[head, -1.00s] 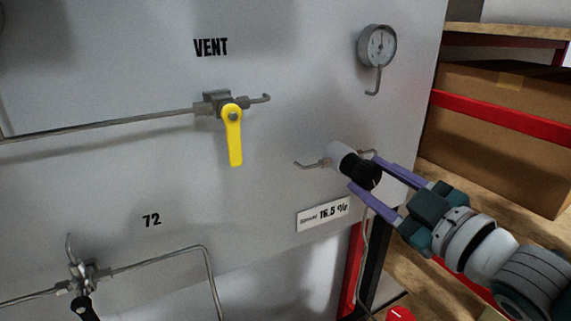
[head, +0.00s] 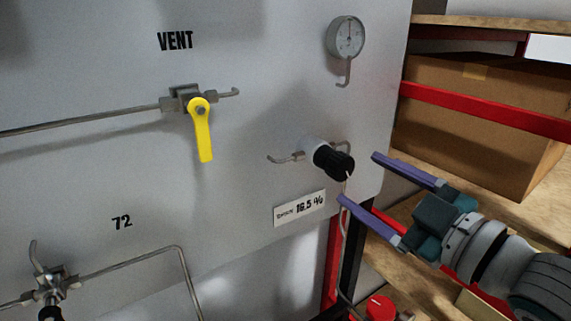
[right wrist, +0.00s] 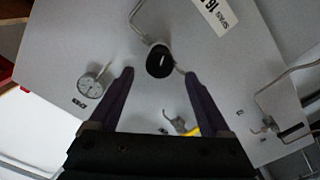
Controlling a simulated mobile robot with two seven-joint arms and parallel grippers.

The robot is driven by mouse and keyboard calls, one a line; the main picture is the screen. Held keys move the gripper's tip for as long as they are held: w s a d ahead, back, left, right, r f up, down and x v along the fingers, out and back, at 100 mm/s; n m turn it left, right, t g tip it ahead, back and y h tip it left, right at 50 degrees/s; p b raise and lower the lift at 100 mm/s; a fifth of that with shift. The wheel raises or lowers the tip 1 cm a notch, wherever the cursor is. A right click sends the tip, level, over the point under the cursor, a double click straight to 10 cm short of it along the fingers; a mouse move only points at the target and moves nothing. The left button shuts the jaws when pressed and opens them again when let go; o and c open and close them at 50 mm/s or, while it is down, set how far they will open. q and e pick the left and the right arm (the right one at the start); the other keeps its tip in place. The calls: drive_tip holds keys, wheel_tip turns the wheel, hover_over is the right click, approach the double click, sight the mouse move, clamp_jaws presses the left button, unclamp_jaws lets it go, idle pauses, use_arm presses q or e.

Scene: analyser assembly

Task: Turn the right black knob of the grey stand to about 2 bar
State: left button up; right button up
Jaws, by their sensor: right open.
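The right black knob (head: 333,161) sits on a regulator at the lower right of the grey stand's panel (head: 240,170). A white line marks its face. My right gripper (head: 357,178) is open, with its purple fingers apart and clear of the knob, just to its right in the head view. In the right wrist view the knob (right wrist: 160,61) lies beyond and between the open fingertips. The round gauge (head: 346,37) is above the knob; its needle points about upward, but its figures are too small to read. My left gripper is not in view.
A yellow VENT lever (head: 202,130) hangs down left of the knob. A label (head: 300,208) is below the knob. A red knob (head: 380,308) is at the bottom. A cardboard box (head: 480,125) stands on the shelf at right.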

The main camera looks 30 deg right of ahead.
drive_tip(key=s+b, duration=0.1)
drive_tip(key=s, duration=0.4)
drive_tip(key=shift+s+d, duration=0.2)
drive_tip(key=s+a+f+m+g+h, duration=0.2)
drive_tip(key=s+a+f+m+g, duration=0.25)
drive_tip(key=f+g, duration=0.3)
drive_tip(key=s+a+m+g+y, duration=0.1)
drive_tip(key=s+a+m+g, duration=0.1)
drive_tip(key=s+a+g, duration=0.55)
drive_tip(key=w+p+v, duration=0.3)
drive_tip(key=p+v, duration=1.9)
drive_tip(key=p, duration=0.1)
drive_tip(key=shift+d+r+t, duration=0.3)
drive_tip(key=shift+d+r, duration=0.1)
drive_tip(key=shift+r, duration=0.35)
